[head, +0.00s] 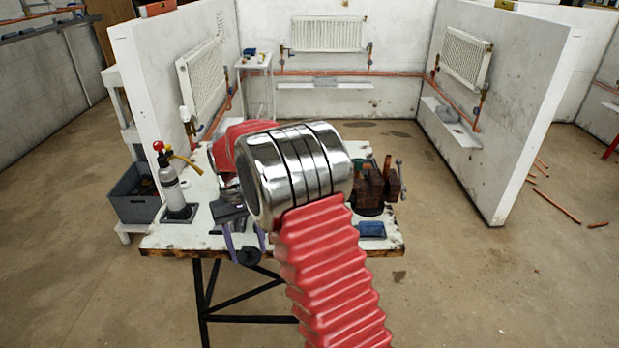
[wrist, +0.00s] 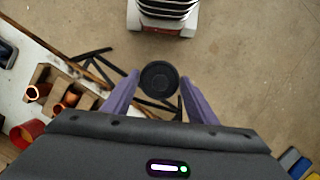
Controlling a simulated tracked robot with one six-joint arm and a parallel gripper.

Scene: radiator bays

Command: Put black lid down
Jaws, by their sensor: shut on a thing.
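The black lid (wrist: 159,79) is round and sits between the two purple fingers of my gripper (wrist: 158,84) in the wrist view. My gripper is shut on it. In the head view the lid (head: 250,257) shows small below the purple fingers of my gripper (head: 245,242), by the front edge of the white worktable (head: 175,240). In the wrist view bare floor shows around the lid, outside the table edge. My red and chrome arm hides the middle of the table.
A grey bottle with a red top (head: 172,185) stands at the table's left. Dark reddish-brown items (head: 372,185) and a blue item (head: 371,229) are at its right. A wooden block with copper fittings (wrist: 62,90) lies near the edge. A grey crate (head: 134,200) stands left.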

